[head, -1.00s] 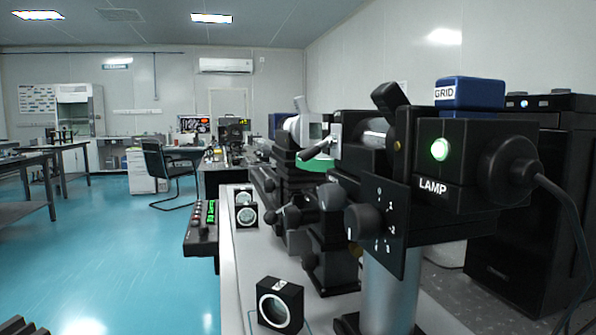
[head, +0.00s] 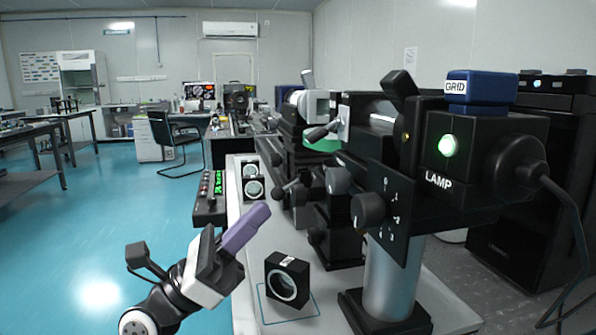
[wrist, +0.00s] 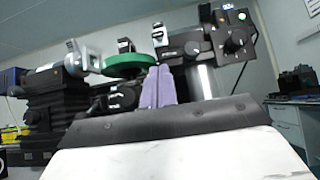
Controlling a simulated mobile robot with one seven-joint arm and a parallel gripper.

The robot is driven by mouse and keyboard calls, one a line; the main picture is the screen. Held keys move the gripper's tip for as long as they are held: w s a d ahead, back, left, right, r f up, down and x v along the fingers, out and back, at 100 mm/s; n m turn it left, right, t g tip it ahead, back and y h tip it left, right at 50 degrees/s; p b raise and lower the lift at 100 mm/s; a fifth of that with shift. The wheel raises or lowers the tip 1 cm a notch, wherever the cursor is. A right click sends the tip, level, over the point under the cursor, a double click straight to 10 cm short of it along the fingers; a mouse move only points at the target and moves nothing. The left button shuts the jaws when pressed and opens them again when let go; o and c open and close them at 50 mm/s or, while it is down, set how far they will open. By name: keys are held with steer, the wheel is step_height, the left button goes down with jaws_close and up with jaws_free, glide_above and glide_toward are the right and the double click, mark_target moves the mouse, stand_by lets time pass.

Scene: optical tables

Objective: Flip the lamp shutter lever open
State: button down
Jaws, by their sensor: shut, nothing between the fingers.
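The black lamp housing (head: 478,150), marked LAMP and with a lit green light, is mounted on a silver post at right in the head view. A black paddle-shaped lever (head: 399,84) rises from its left end and tilts up to the left; it looks like the shutter lever. My gripper (head: 262,212) is low and left of the lamp, near the table's left edge and apart from the lever. Its purple fingers are shut and empty. In the wrist view the fingers (wrist: 158,72) point up toward the instruments, with the lamp assembly (wrist: 183,47) behind to the right.
A numbered dial plate (head: 390,215) faces out below the lamp. A blue GRID box (head: 482,88) sits on top. A square lens mount (head: 287,280) stands on the table near my gripper. A cable (head: 578,225) hangs at right.

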mark_target(317, 130)
steer(key=p+x, duration=0.2)
steer(key=x, duration=0.8)
steer(key=shift+p, duration=0.4)
steer(key=shift+s+a+r+g+y+p, duration=0.25)
steer(key=shift+a+r+y+p, duration=0.2)
steer(key=shift+y, duration=0.45)
steer(key=r+y+p, duration=0.1)
steer(key=y, duration=0.1)
steer(key=a+r+g+y+p, duration=0.1)
steer(key=r+y, duration=0.1)
steer(key=y, duration=0.1)
steer(key=r+g+y+p, duration=0.1)
steer(key=y+p, duration=0.1)
steer(key=y, duration=0.1)
steer(key=shift+s+a+r, duration=0.15)
steer(key=shift+a+r, duration=0.05)
steer(key=shift+a, duration=0.2)
steer(key=shift+f, duration=0.25)
steer(key=shift+a+r, duration=0.1)
